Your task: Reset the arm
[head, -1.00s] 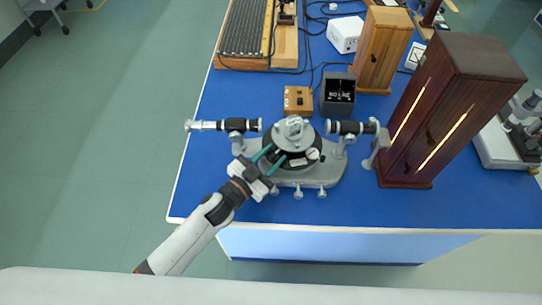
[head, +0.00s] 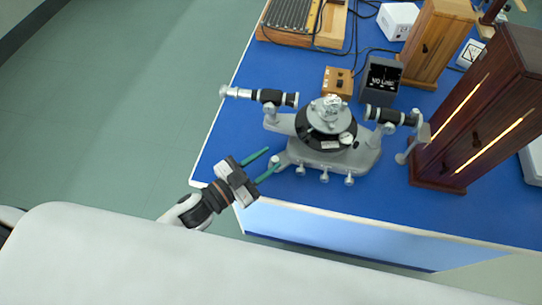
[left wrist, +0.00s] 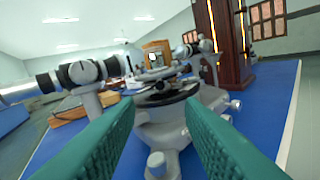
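My left gripper (head: 264,167) is at the near left edge of the blue bench, its two green fingers spread apart with nothing between them. In the head view it is just left of and in front of the grey spectrometer (head: 325,140). The spectrometer stands upright, with a black round table in the middle and a telescope tube on each side. In the left wrist view the green fingers (left wrist: 160,130) are wide apart, and the spectrometer (left wrist: 165,105) is ahead of them. My right gripper shows in neither view.
A dark wooden cabinet with glowing slits (head: 475,125) stands right of the spectrometer. Behind are a small wooden box (head: 338,82), a black box (head: 381,78) and a lighter wooden cabinet (head: 436,40). Open floor (head: 130,100) lies left of the bench (head: 225,130).

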